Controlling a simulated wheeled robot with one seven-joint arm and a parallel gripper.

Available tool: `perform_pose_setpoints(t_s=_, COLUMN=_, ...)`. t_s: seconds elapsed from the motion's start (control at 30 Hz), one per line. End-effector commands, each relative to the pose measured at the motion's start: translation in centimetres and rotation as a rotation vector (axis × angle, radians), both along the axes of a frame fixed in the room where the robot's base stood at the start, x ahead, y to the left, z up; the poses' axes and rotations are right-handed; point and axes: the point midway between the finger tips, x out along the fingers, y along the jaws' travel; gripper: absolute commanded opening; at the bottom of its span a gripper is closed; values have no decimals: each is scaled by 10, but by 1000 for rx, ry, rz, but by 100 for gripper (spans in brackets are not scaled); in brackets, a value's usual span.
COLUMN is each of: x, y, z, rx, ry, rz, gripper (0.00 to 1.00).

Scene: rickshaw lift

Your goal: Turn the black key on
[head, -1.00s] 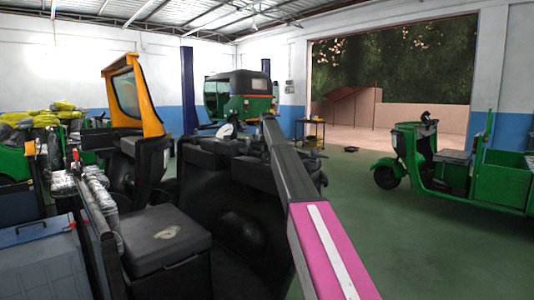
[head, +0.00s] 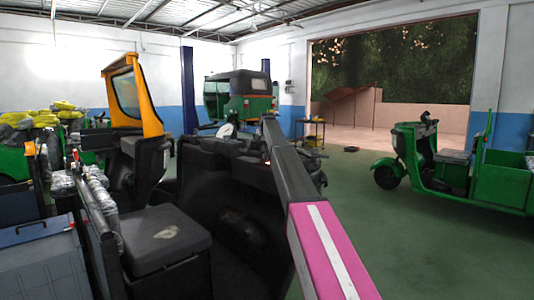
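I cannot make out the black key in the head view; it is too small or lost among dark parts. A dark dashboard and handlebar area (head: 240,149) of the near vehicle is at the middle, with a small reddish spot (head: 267,162) on it. Below it is a large black front panel (head: 243,220). A long bar, black at its far end and pink with a white stripe (head: 330,250) at its near end, runs in front and hides part of this area. I cannot pick out my gripper or its fingers.
A black seat box (head: 165,240) and a blue-grey bin (head: 42,265) are at the lower left. A yellow windshield frame (head: 150,105) rises behind. A green rickshaw (head: 430,165) stands at the right, another (head: 238,95) at the back. The green floor (head: 385,240) between is clear.

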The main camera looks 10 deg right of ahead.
Motion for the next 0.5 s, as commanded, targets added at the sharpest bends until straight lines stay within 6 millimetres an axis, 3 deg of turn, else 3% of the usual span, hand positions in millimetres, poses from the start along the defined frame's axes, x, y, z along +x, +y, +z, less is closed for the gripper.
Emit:
perform_pose_setpoints(t_s=0.03, x=0, y=0, z=1, rx=0, ry=-1, rz=-3, gripper=15)
perform_pose_setpoints(t_s=0.07, x=0, y=0, z=1, rx=0, ry=-1, rz=-3, gripper=48)
perform_pose_setpoints(t_s=0.1, x=0, y=0, z=1, rx=0, ry=-1, rz=-3, gripper=61)
perform_pose_setpoints(t_s=0.5, x=0, y=0, z=3, rx=0, ry=-1, rz=0, gripper=64)
